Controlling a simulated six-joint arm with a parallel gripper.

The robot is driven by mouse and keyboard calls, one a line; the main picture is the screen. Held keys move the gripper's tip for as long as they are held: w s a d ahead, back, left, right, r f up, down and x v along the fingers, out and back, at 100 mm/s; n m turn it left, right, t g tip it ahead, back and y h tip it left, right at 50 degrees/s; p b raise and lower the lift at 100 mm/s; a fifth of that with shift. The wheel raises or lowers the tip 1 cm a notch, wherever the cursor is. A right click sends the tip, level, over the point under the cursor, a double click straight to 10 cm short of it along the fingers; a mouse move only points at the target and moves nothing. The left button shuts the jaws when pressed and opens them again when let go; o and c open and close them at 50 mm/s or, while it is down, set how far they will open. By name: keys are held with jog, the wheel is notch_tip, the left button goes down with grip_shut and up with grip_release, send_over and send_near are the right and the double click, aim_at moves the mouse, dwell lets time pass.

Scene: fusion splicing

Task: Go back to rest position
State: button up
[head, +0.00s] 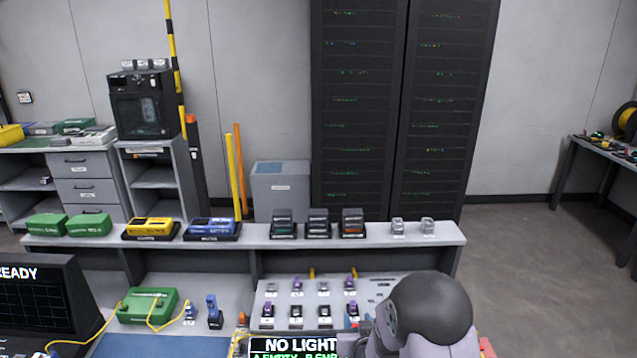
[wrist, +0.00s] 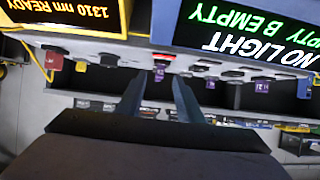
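In the wrist view my gripper (wrist: 158,84) has its two dark fingers apart, with a gap between them and nothing held. A purple part (wrist: 159,74) shows beyond the gap and looks apart from the fingers. In the head view my rounded grey arm link covers the lower right of the bench, and the fingers cannot be made out there. A display (head: 294,341) reads "NO LIGHT" at the bottom edge; it also shows upside down in the wrist view (wrist: 250,40).
A sloped panel (head: 385,283) with several purple and grey connectors lies beside my arm. A green box (head: 148,305) with yellow cables and a "READY" screen (head: 35,300) stand left. A raised shelf (head: 260,240) behind carries several small units.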

jog(key=s+d+r+g, duration=0.1)
jog(key=s+g, duration=0.5)
jog(key=s, duration=1)
jog(key=s+d+r+g, duration=0.2)
jog(key=s+g, duration=0.4)
jog(key=s, duration=1)
jog(key=shift+s+d+r+g, duration=0.15)
jog(key=shift+s+r+g, duration=0.15)
